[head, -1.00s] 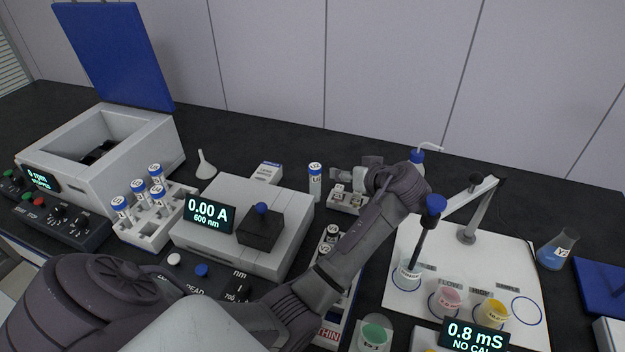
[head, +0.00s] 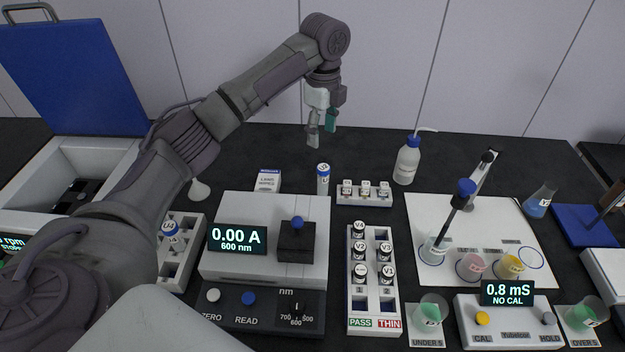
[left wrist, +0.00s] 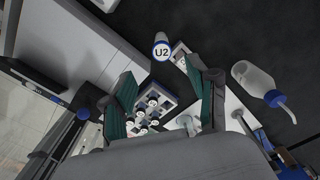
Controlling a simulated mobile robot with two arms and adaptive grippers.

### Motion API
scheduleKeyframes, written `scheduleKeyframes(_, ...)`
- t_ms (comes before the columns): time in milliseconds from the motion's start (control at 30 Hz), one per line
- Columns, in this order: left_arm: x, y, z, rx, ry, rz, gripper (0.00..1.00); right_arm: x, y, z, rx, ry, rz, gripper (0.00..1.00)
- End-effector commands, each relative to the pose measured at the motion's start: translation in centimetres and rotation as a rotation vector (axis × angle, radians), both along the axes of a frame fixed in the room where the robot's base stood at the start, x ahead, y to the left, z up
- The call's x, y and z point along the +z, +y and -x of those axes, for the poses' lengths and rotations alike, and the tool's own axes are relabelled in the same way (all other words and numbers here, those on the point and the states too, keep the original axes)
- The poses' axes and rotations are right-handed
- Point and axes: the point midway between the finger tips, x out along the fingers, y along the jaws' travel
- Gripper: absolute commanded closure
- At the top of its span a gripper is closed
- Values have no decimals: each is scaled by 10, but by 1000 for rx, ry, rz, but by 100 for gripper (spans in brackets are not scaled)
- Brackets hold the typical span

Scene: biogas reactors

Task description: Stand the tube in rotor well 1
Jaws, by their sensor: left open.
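A tube labelled U2 (head: 323,178) with a blue-ringed white cap stands upright on the bench behind the photometer; its cap also shows in the left wrist view (left wrist: 161,50). My left gripper (head: 321,127) is open and empty, raised above and behind this tube, with fingers pointing down. In the left wrist view the tube lies beyond the gap between the fingertips (left wrist: 165,78). The centrifuge (head: 100,155) at the left has its blue lid (head: 70,75) raised. Its dark rotor (head: 85,192) shows only partly; my left arm hides part of the housing, and well numbers are unreadable.
A tube rack (head: 185,268) holding tube U4 (head: 171,232) is partly behind my arm. The photometer (head: 265,215) stands before U2. A small cuvette rack (head: 364,197) and a wash bottle (head: 407,160) are to its right. A vial rack (head: 373,300) stands nearer.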

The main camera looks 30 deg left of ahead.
Motion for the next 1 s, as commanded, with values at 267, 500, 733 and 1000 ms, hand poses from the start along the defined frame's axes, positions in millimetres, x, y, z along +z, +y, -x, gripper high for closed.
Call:
scheduleKeyframes(267,-45,-1,2,-15,12,7,41,9,-10,-7,0,-9,12,60)
scheduleKeyframes(500,-80,-1,1,-13,7,6,41,14,-14,-8,-1,-11,17,60)
scheduleKeyframes(733,-97,-1,2,-13,8,6,41,23,-10,-7,-1,-10,12,60)
scheduleKeyframes(1000,-133,-1,2,-14,7,6,41,32,-1,-5,-2,-6,1,60)
